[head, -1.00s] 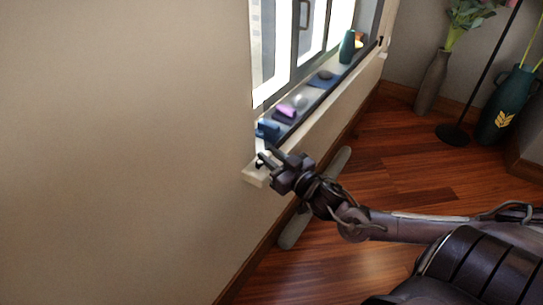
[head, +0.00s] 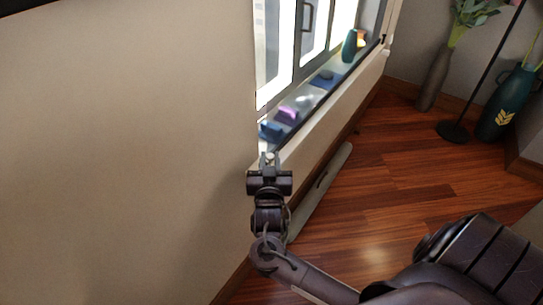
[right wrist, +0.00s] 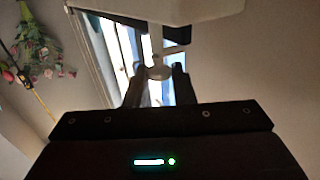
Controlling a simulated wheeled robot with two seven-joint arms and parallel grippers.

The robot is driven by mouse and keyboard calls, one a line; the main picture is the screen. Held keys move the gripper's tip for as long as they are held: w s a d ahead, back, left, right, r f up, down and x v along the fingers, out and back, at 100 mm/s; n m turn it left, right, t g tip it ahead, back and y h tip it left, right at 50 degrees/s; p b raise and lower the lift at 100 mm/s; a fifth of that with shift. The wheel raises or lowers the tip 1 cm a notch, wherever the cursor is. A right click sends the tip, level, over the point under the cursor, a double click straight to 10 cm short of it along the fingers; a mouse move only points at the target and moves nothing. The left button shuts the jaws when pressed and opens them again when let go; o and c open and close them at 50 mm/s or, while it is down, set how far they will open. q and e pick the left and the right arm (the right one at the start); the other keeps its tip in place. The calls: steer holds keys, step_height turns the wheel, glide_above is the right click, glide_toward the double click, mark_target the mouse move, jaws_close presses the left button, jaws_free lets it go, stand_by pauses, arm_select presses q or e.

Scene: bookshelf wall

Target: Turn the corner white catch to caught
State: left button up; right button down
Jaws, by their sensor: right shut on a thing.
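My right gripper (head: 269,158) is at the near corner of the windowsill, with its wrist below it and its fingers pointing up in the head view. It is shut on a small white catch (right wrist: 158,72). In the right wrist view the catch's rounded white end sits between the two dark fingertips, with a thin white stem rising above it. In the head view the gripper mostly hides the catch, and I cannot tell its exact angle. My left gripper is not in view.
The windowsill (head: 335,99) holds a blue item (head: 271,130), a purple item (head: 288,114) and a teal vase (head: 349,46). A bare wall (head: 130,150) is on the left. Open wooden floor (head: 400,190) lies on the right, with vases and a stand behind.

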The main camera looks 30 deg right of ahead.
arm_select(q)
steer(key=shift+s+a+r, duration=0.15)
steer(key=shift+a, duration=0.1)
arm_select(e)
steer(key=shift+w+a+m+g+h, duration=0.1)
steer(key=shift+a+m+g+h, duration=0.05)
steer(key=shift+m+g+h, duration=0.95)
steer(key=c, duration=1.3)
jaws_free()
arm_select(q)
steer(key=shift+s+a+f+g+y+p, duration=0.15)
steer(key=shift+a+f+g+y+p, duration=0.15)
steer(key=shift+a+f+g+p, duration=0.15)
arm_select(e)
steer(key=v, duration=0.7)
steer(key=shift+s+a, duration=0.25)
steer(key=shift+a, duration=0.1)
